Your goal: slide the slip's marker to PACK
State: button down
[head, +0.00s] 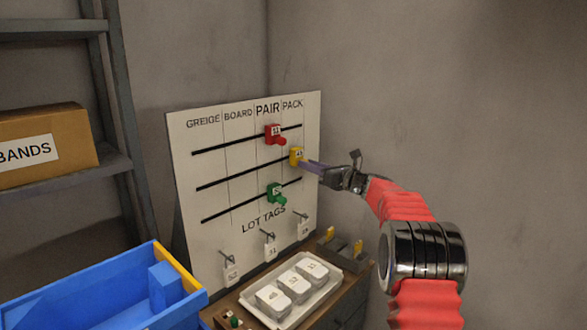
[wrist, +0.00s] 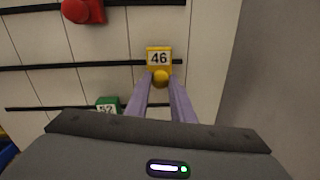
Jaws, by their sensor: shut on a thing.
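A white board (head: 212,145) headed GREIGE, BOARD, PAIR and PACK carries three dark horizontal slots. The yellow marker (head: 296,155) sits on the middle slot in the PACK column; the wrist view shows it (wrist: 159,56) numbered 46. My gripper (head: 306,164) is shut on the marker's round knob, its purple fingers on either side in the wrist view (wrist: 161,84). The red marker (head: 272,132) is on the top slot and the green marker (head: 274,190) on the bottom slot, both in the PAIR column. I cannot identify the slip.
Lot tags (head: 231,273) hang on hooks below the slots. A tray (head: 322,299) of white labelled packs stands on a wooden cabinet under the board. A blue bin (head: 95,290) is at lower left, and a shelf with a BANDS box (head: 45,147) is behind it. The right side is bare wall.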

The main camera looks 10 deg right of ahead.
jog(key=shift+w+d+r, duration=0.1)
jog(key=shift+w+d, duration=0.05)
jog(key=shift+d, duration=0.45)
jog(key=c, duration=1.8)
grip_release()
jog(key=shift+d, duration=0.1)
jog(key=shift+o, duration=1.3)
jog(key=shift+a, duration=0.25)
jog(key=v, duration=1.3)
jog(key=shift+s+d, duration=0.25)
jog(key=shift+s, duration=0.05)
